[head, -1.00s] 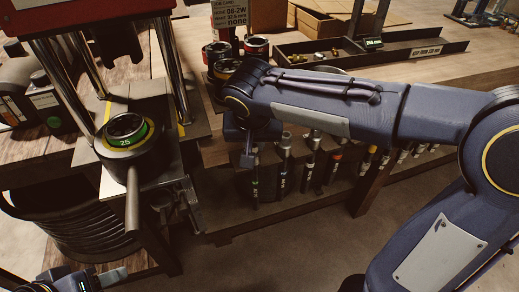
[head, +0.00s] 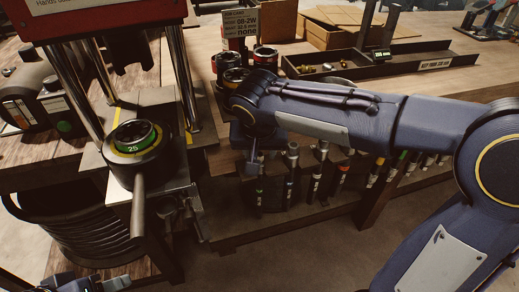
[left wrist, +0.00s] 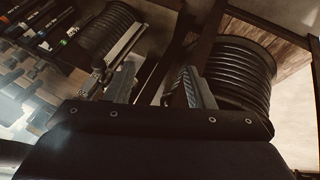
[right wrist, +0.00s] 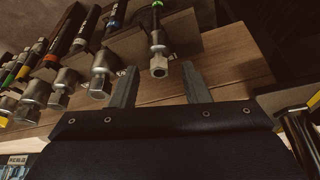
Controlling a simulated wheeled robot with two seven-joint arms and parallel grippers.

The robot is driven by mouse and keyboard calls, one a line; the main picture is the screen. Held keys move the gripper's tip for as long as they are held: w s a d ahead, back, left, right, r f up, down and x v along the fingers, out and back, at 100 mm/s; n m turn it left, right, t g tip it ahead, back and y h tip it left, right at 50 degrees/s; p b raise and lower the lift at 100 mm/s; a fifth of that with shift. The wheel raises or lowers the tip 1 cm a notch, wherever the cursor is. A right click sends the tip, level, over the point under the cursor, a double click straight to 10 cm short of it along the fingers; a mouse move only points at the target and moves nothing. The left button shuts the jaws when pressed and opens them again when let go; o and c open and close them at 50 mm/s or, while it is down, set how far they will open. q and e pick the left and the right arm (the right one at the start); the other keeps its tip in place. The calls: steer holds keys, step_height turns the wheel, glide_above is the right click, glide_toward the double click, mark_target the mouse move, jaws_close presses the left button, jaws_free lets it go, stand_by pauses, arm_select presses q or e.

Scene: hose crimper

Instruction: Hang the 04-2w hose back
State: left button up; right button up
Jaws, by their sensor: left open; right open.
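Several dark hoses with coloured bands hang in a row under the bench's front edge. A green-banded hose (head: 259,196) hangs at the left end; its label is too small to read, so I cannot tell whether it is the 04-2w one. My right gripper (head: 250,165) is at the top of this hose. In the right wrist view the green-banded hose's metal end (right wrist: 159,62) shows between the tips of my open right gripper (right wrist: 158,85), with gaps on both sides. My left gripper (left wrist: 160,88) is open and empty, low at the left near the coiled hose reels.
The crimper (head: 137,145) with a green 25 dial and a protruding handle stands at the left. A coiled black hose (head: 85,225) sits below it.

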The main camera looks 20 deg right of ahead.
steer(key=d+p+v, duration=0.1)
steer(key=v, duration=0.6)
steer(key=shift+a+r, duration=0.35)
steer(key=shift+a, duration=0.2)
steer(key=shift+s, duration=0.15)
steer(key=s+d+y+p, duration=0.1)
steer(key=s+d+p, duration=0.2)
steer(key=s, duration=0.3)
steer(key=s+d+n+t+y+p, duration=0.1)
steer(key=s+d+y+p, duration=0.1)
steer(key=s, duration=0.4)
steer(key=s+d+f+y+p, duration=0.1)
steer(key=s+d+y+p, duration=0.1)
steer(key=s, duration=0.4)
steer(key=d+p, duration=0.1)
steer(key=p, duration=0.1)
steer(key=shift+s+d+n+p, duration=0.25)
steer(key=shift+d+n+p, duration=0.05)
steer(key=shift+p, duration=0.1)
